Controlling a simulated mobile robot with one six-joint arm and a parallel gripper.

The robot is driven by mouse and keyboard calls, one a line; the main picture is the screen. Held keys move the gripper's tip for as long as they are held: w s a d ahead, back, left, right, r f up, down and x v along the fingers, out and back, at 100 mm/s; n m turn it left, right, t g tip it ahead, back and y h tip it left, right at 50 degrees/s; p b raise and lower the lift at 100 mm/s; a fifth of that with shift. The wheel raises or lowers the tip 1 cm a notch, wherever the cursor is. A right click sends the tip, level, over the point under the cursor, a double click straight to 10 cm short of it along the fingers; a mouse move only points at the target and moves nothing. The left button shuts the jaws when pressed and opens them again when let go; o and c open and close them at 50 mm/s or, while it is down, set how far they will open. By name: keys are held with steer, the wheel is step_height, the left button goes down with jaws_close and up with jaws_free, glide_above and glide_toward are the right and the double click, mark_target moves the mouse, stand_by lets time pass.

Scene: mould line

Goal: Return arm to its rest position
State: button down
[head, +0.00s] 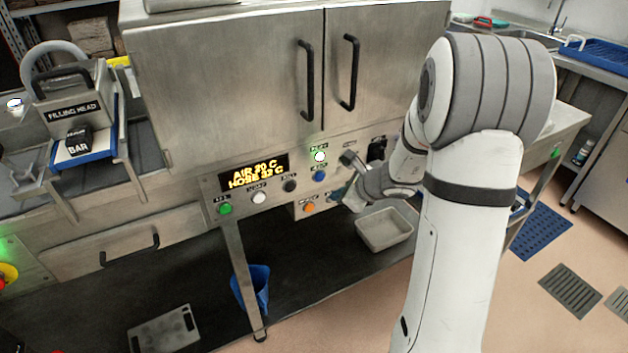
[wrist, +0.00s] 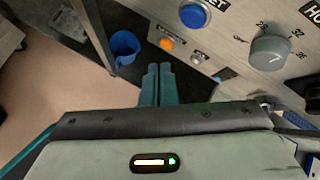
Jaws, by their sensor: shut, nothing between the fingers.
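My arm rises large on the right of the head view and bends down toward the control panel (head: 274,200) under the steel cabinet. My gripper is at the panel's lower right, mostly hidden behind my own wrist in the head view. In the wrist view my gripper (wrist: 159,72) shows its two teal fingers side by side, shut with nothing between them. The fingers point past the panel's lower edge toward the floor area. A blue button (wrist: 194,15), an orange button (wrist: 166,44) and a grey dial (wrist: 270,50) are close to it. I cannot tell whether anything touches.
The steel cabinet (head: 230,80) with two black handles stands above the panel. A filling head (head: 75,110) is at left. Open floor (head: 520,270) lies at right.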

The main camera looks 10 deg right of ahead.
stand_by(0.4)
steer(key=s+a+r+n+g+p, duration=0.1)
steer(key=s+a+r+n+g, duration=0.1)
steer(key=s+a+r+n, duration=0.4)
steer(key=s+a+r+n+g+p, duration=0.15)
steer(key=s+r+n, duration=0.25)
steer(key=s+n, duration=0.4)
steer(key=s+d+r+n+h, duration=0.1)
steer(key=s+d+n+h, duration=0.1)
steer(key=s+n, duration=0.3)
steer(key=s+d+r+n+g+h, duration=0.1)
steer(key=s+d+r+n+h, duration=0.1)
steer(key=s+n, duration=0.3)
steer(key=shift+s+d+r+n+h, duration=0.25)
steer(key=shift+s+d+n+h, duration=0.15)
steer(key=shift+s+h, duration=0.6)
steer(key=shift+s+a+g, duration=0.1)
steer(key=shift+s+g, duration=0.1)
steer(key=shift+g, duration=0.05)
